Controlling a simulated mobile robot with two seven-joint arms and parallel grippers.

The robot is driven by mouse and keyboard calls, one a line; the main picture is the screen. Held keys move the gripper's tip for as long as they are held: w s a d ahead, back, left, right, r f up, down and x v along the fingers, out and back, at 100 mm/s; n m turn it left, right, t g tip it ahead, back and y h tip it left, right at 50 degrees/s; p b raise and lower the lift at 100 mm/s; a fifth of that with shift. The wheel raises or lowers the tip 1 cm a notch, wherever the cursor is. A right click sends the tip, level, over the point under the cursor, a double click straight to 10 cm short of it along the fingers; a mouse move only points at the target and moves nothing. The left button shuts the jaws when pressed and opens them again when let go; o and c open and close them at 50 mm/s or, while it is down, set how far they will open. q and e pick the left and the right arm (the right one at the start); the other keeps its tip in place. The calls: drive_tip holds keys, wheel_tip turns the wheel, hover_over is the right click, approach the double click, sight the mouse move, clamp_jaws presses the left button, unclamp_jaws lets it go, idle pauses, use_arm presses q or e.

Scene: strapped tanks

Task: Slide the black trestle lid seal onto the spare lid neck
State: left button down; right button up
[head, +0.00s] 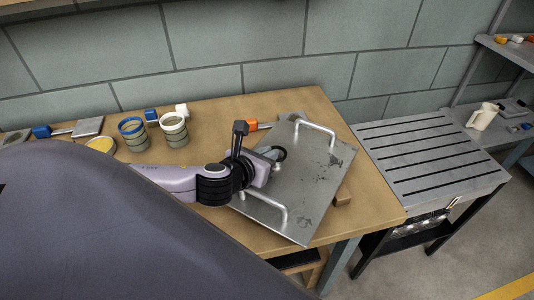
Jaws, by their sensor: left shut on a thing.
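My left gripper (270,158) reaches in from the left over a grey metal plate with two bar handles (318,165). It is shut on a dark ring (283,153), which looks like the black seal, just beyond the fingers near the middle of the plate. My gripper hides part of the ring and the plate surface behind it. I cannot tell whether the ring is around a neck or touching the plate. No lid neck shows clearly. My right gripper is not in view.
Banded cups, one blue-rimmed (132,130) and one white-rimmed (173,127), stand at the back left. A slatted grey table (420,150) stands right, mostly clear.

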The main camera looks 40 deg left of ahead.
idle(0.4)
use_arm(q)
drive_tip(key=shift+p, duration=0.4)
drive_tip(key=shift+p, duration=0.55)
idle(0.8)
drive_tip(key=shift+f, duration=0.25)
idle(0.5)
drive_tip(key=shift+p, duration=0.3)
